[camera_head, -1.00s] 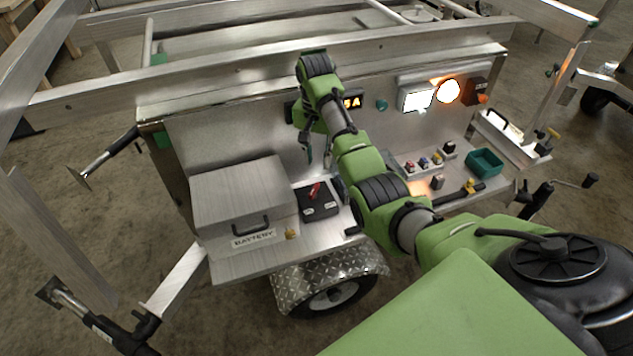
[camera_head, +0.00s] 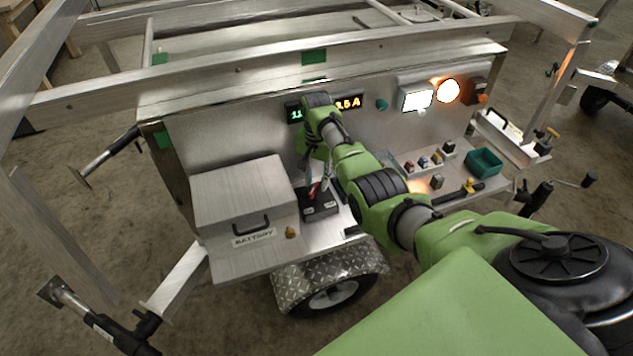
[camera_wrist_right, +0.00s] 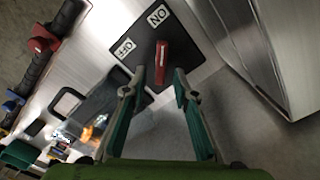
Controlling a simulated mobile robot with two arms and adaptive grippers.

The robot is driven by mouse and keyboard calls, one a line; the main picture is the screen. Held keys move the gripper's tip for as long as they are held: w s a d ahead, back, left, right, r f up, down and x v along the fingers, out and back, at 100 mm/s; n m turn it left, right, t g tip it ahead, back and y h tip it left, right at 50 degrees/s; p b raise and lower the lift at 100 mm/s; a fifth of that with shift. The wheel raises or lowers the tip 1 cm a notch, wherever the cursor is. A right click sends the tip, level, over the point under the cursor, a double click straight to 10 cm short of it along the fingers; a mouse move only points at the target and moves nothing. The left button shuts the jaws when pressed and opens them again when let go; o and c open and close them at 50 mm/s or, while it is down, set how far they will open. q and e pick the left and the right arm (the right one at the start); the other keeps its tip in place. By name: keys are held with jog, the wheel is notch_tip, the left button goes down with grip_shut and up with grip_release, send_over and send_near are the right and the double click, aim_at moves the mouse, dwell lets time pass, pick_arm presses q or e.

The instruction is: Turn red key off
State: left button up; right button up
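The red key (camera_head: 314,190) stands on a black switch box (camera_head: 320,208) beside the battery box on the trailer shelf. In the right wrist view the red key (camera_wrist_right: 162,66) rises from the black plate (camera_wrist_right: 150,40), with an "ON" label at its upper right and an "OFF" label at its left. My right gripper (camera_head: 318,184) hangs over the switch box. In the wrist view its two fingers (camera_wrist_right: 157,92) are apart, with the key just beyond and between the tips, not gripped. The left gripper is not in view.
The metal battery box (camera_head: 238,195) stands directly left of the switch box. Lit displays (camera_head: 348,102) are on the panel behind.

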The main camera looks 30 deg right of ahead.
jog(key=shift+f, duration=0.45)
grip_shut()
